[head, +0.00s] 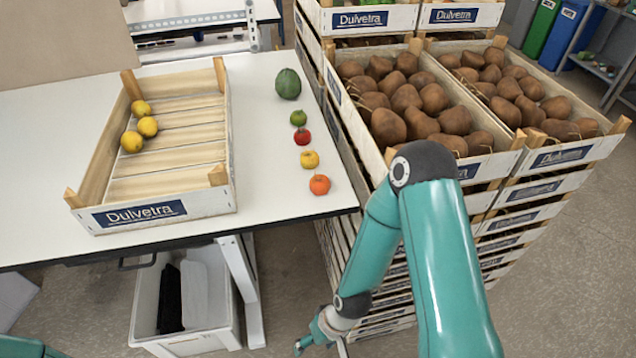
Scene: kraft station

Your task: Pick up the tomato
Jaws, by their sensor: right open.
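The red tomato (303,136) lies on the white table (262,185), right of the crate, in a row of single fruits. A green round fruit (298,117) is just behind it and a yellow fruit (309,159) just in front. My right gripper (322,345) is low at the bottom edge of the head view, below the table's level in the picture and well apart from the tomato. It is open, partly cut off by the frame, and no object shows in it. My left gripper is out of view.
A wooden crate (160,213) holding a few lemons stands on the table's left. An orange fruit (319,184) and a dark green fruit (288,83) end the row. Tall stacked crates of brown produce (405,105) stand close right of the table. A white bin (190,340) is below.

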